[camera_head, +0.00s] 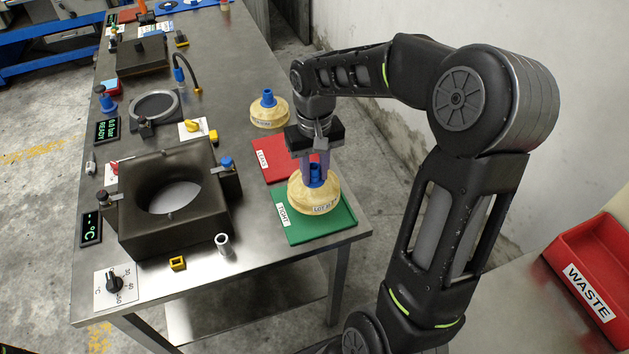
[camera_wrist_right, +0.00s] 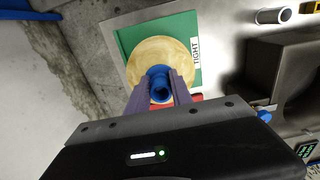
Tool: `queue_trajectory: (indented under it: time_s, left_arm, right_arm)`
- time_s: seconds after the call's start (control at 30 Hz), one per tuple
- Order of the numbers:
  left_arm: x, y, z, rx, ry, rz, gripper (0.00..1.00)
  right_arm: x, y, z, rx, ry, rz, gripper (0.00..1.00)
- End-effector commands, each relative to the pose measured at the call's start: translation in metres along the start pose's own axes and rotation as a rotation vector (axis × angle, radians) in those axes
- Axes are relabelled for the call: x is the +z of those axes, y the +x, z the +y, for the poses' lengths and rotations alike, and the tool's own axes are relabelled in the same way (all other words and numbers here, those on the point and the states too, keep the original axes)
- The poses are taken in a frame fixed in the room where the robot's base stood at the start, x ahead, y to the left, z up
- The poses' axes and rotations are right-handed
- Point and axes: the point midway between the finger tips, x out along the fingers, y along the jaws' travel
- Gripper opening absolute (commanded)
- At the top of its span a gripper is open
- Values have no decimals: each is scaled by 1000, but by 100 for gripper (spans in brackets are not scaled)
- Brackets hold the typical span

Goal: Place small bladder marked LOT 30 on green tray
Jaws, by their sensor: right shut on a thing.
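A small cream bladder (camera_head: 313,194) with a blue neck and a LOT label is at the green tray (camera_head: 322,228), which is marked TIGHT. The last characters of its label are too small to read for sure. My right gripper (camera_head: 317,172) points down and is shut on the bladder's blue neck. In the right wrist view the bladder (camera_wrist_right: 160,56) lies over the green tray (camera_wrist_right: 128,42), with the fingers of the gripper (camera_wrist_right: 160,88) on both sides of the neck. I cannot tell whether the bladder touches the tray. My left gripper is not in view.
A red tray (camera_head: 268,160) lies just behind the green one. A second cream bladder (camera_head: 268,113) with a blue neck stands behind it. A dark press block (camera_head: 170,235) stands to the left. A red WASTE bin (camera_head: 590,260) is at the far right.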

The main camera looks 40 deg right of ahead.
Motion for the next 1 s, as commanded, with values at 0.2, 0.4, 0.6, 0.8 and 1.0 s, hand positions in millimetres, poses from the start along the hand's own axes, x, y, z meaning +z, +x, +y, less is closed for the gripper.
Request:
queue_trajectory:
  time_s: [0.2,0.4,0.6,0.8,1.0]
  left_arm:
    - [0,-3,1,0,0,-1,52]
    - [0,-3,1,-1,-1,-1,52]
    - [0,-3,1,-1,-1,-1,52]
    - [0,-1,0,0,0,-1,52]
    - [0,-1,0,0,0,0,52]
  right_arm:
    - [1,22,0,-1,-1,-4,0]
    - [0,37,0,0,0,1,0]
    - [0,37,0,0,0,1,0]
    - [0,40,0,-1,-1,0,31]
    - [0,40,0,-1,0,0,48]
